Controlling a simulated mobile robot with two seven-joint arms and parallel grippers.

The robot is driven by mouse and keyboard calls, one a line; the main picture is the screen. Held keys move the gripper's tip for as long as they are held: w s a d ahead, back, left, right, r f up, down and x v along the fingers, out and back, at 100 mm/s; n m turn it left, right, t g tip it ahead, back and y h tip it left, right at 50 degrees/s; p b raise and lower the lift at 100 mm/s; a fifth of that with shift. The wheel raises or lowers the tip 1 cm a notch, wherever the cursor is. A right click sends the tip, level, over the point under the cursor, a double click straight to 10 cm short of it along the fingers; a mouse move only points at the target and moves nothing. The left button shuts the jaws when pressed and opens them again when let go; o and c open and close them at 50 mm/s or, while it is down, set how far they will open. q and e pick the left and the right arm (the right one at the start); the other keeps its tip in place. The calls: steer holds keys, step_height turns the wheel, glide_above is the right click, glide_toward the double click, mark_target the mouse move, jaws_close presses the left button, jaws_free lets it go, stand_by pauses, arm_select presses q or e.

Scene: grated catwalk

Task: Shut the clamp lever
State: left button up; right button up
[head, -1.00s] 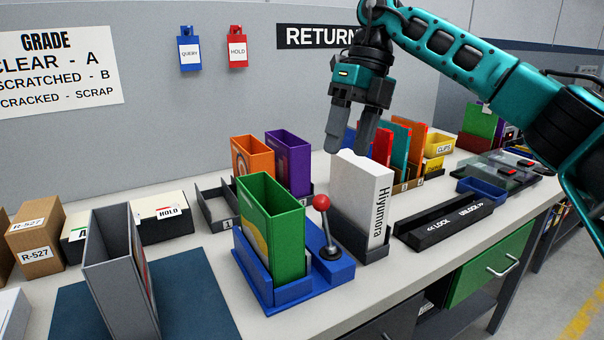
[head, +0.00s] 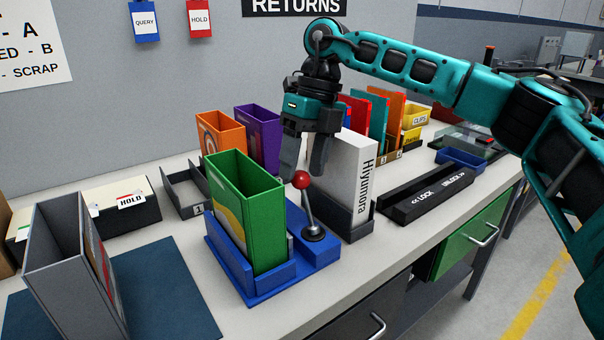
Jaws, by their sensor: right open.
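The clamp lever (head: 309,210) is a dark metal rod with a red ball knob, standing nearly upright and leaning a little to the left on the right part of a blue fixture (head: 324,254). A green open-topped case (head: 262,222) sits upright in the fixture, left of the lever. My right gripper (head: 304,166) points down with its fingers apart, empty, just above and around or behind the red knob. I cannot tell whether a finger touches it. My left gripper is not in view.
A white box (head: 347,170) labelled Hiyumora stands right of the lever in a dark holder. Orange (head: 219,136) and purple (head: 259,138) cases stand behind. A black bar (head: 425,195) marked LOCK and UNLOCK lies to the right. A grey case (head: 60,262) stands on a blue mat at front left.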

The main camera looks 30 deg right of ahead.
steer(key=shift+x, duration=0.8)
steer(key=shift+c, duration=0.2)
steer(key=c, duration=1)
